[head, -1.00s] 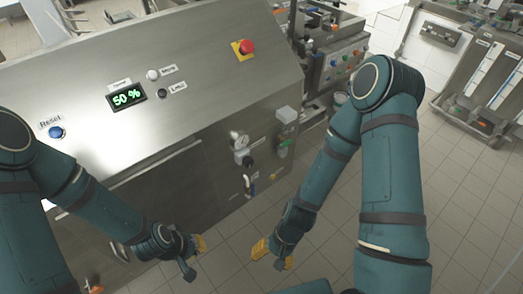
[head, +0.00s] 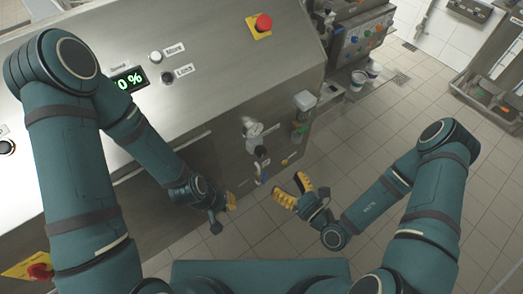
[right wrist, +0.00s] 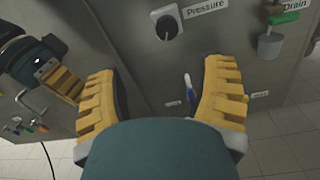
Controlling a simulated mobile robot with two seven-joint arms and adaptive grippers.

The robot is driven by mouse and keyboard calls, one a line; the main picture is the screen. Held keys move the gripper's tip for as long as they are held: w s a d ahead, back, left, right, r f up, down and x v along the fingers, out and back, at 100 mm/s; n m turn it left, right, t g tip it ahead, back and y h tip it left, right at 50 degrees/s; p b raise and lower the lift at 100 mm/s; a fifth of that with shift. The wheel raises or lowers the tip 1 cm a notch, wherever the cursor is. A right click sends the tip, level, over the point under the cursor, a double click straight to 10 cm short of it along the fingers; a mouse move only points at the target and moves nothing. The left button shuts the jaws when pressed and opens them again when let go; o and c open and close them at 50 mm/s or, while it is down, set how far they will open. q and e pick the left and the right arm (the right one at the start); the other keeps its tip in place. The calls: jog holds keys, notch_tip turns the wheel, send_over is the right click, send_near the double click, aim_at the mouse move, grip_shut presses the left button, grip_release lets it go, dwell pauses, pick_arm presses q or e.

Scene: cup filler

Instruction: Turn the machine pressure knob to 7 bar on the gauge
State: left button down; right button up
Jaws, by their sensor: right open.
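The black pressure knob (head: 260,151) sits on the front of the steel machine, below the round gauge (head: 253,128). The gauge's reading is not legible. In the right wrist view the knob (right wrist: 168,25) shows at the top, beside its "Pressure" label (right wrist: 206,8). My right gripper (head: 290,189) is open and empty, to the right of and below the knob, apart from it. Its two yellow fingers frame the lower machine front in the wrist view. My left gripper (head: 230,202) is lower left of the knob; whether its fingers are open is unclear.
A green-handled drain valve (right wrist: 283,18) is right of the knob. A blue-handled part (right wrist: 187,85) hangs below it. My left gripper shows close by in the wrist view. A red emergency button (head: 263,22) is on the top panel.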

aim_at(263, 154)
jog(key=x, duration=0.9)
jog(key=d+b+x, duration=0.1)
jog(key=x, duration=0.3)
jog(key=shift+w+a, duration=0.3)
jog(key=shift+w, duration=0.35)
jog(key=c, duration=1.2)
